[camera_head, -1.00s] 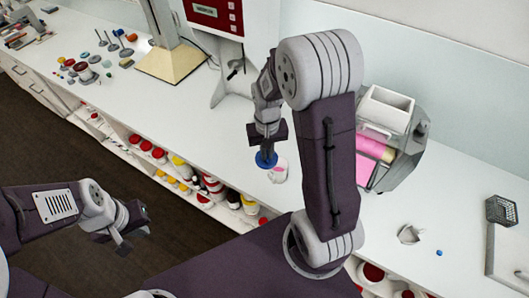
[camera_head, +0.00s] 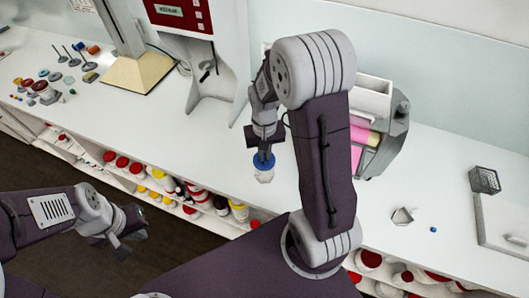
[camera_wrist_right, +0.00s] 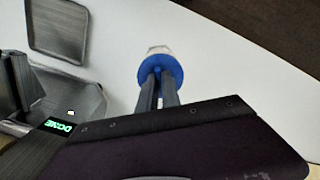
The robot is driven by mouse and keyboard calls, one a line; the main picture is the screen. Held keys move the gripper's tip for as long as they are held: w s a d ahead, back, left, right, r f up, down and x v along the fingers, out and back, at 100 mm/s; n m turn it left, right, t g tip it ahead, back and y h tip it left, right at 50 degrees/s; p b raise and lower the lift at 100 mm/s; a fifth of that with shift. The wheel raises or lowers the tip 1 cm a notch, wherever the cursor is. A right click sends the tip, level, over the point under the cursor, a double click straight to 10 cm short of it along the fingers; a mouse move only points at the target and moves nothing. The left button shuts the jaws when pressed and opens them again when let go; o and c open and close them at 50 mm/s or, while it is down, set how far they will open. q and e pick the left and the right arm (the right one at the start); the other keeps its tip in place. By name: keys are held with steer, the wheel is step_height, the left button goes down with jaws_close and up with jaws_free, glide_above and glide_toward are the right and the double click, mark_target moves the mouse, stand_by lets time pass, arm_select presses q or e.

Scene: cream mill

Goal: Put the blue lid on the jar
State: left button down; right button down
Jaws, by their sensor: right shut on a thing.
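The blue lid (camera_head: 264,160) is between the fingers of my right gripper (camera_head: 264,150), which is shut on it. The lid also shows at the fingertips in the right wrist view (camera_wrist_right: 160,68). The jar (camera_head: 265,177), small and whitish, stands directly under the lid on the white counter. The lid covers its top, and part of the jar (camera_wrist_right: 158,50) shows just beyond the lid in the wrist view. I cannot tell whether the lid is fully seated. My left gripper (camera_head: 132,232) is open and empty, away from the counter at lower left.
A roller mill (camera_head: 375,135) with pink cream stands right of my right arm. A grey machine with a red panel (camera_head: 183,15) stands behind. Several bottles and jars fill the shelf (camera_head: 165,180) below. A small blue piece (camera_head: 433,229) lies at right on clear counter.

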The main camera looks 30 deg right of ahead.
steer(key=shift+f+p, duration=0.1)
steer(key=shift+p, duration=0.2)
stand_by(0.7)
steer(key=shift+f, duration=0.6)
stand_by(1.3)
steer(key=c, duration=1.5)
jaws_free()
steer(key=shift+s, duration=0.1)
steer(key=o, duration=0.5)
step_height(320, 180, up, 5)
steer(key=p, duration=0.4)
steer(key=shift+f, duration=0.25)
